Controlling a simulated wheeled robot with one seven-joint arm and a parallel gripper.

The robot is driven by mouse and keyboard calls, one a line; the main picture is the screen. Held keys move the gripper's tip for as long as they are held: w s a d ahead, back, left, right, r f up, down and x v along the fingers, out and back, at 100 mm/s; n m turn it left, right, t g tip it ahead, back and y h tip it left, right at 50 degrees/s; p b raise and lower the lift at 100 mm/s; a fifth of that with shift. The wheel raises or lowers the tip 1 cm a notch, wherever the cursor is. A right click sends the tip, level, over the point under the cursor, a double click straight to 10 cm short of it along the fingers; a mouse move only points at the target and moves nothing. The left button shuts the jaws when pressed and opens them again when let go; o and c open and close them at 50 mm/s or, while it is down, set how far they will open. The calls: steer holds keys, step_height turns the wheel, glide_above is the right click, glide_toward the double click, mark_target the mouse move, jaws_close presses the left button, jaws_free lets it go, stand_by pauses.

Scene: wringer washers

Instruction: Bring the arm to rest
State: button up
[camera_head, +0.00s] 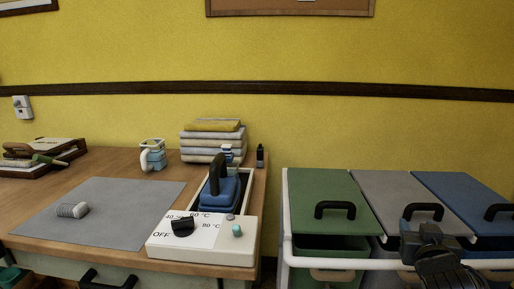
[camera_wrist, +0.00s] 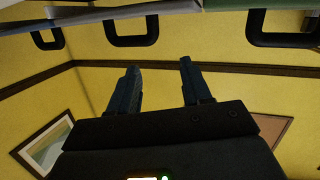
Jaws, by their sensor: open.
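My gripper (camera_head: 428,235) is at the lower right in the head view, in front of the grey and blue bin lids. In the wrist view, my gripper (camera_wrist: 157,80) has its two dark fingers apart with nothing between them. Behind the fingers the wrist view shows the yellow wall. The dark handles of the lids hang along the top edge of that view, apart from the fingers.
Green (camera_head: 312,190), grey (camera_head: 385,185) and blue (camera_head: 450,185) lids with black handles top a white-framed cart (camera_head: 286,215).

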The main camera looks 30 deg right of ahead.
steer(key=s+a+f+n+t+y+p, duration=0.1)
steer(key=s+a+f+n+t+y, duration=0.2)
steer(key=s+a, duration=0.55)
steer(key=s+a+f+n+t+y+p, duration=0.1)
steer(key=s+a+f+n+y, duration=0.3)
steer(key=a, duration=0.7)
steer(key=s+a+r+y+p, duration=0.1)
steer(key=s+a+r+y, duration=0.1)
steer(key=s+a, duration=0.4)
steer(key=s+a+r+n+y+p, duration=0.1)
steer(key=s+a+r+y, duration=0.1)
steer(key=s+a+r, duration=0.3)
steer(key=s+a, duration=0.1)
steer(key=s, duration=0.3)
steer(key=shift+a+y, duration=0.2)
steer(key=shift+y, duration=0.2)
